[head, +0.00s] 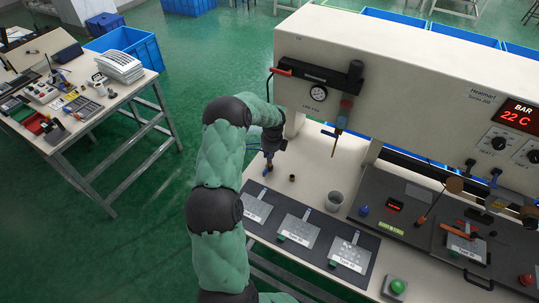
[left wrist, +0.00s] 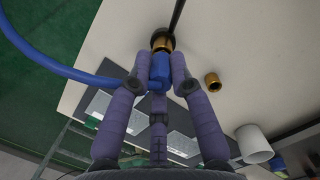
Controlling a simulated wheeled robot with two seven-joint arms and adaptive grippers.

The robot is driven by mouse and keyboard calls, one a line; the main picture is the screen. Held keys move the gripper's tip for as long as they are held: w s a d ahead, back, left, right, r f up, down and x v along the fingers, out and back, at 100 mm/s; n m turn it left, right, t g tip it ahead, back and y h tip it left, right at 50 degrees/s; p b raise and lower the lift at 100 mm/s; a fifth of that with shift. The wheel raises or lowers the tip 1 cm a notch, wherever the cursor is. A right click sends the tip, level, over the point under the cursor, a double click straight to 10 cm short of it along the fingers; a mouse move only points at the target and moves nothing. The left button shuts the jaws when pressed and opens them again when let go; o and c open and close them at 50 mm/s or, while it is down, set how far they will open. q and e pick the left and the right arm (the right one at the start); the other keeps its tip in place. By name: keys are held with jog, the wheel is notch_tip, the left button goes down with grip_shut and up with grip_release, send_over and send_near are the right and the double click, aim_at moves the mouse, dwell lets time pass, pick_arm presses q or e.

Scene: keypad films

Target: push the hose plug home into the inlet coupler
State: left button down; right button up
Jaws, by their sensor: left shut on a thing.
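My left gripper (head: 268,156) points down over the left part of the bench, below the big white machine. In the left wrist view its two purple fingers (left wrist: 160,84) are shut on the blue hose plug (left wrist: 159,69), with the blue hose (left wrist: 60,67) running off to the left. A brass ring with a dark centre (left wrist: 161,40), apparently the inlet coupler, shows right at the plug's far end, by a thin black rod. I cannot tell whether plug and ring touch or how deep the plug sits. My right gripper is not in view.
A small loose brass fitting (left wrist: 212,80) stands on the bench, also in the head view (head: 292,178). A grey cup (head: 334,200) is right of it. Grey plates lie on a dark mat (head: 262,232) in front.

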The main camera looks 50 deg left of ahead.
pick_arm(q)
jog(key=shift+f, duration=0.3)
jog(key=c, duration=1)
grip_release()
jog(key=shift+c, duration=0.2)
notch_tip(320, 180, up, 12)
jog(key=d, duration=0.1)
jog(key=shift+s+d, duration=0.2)
jog(key=shift+d, duration=0.15)
jog(key=shift+f, duration=0.1)
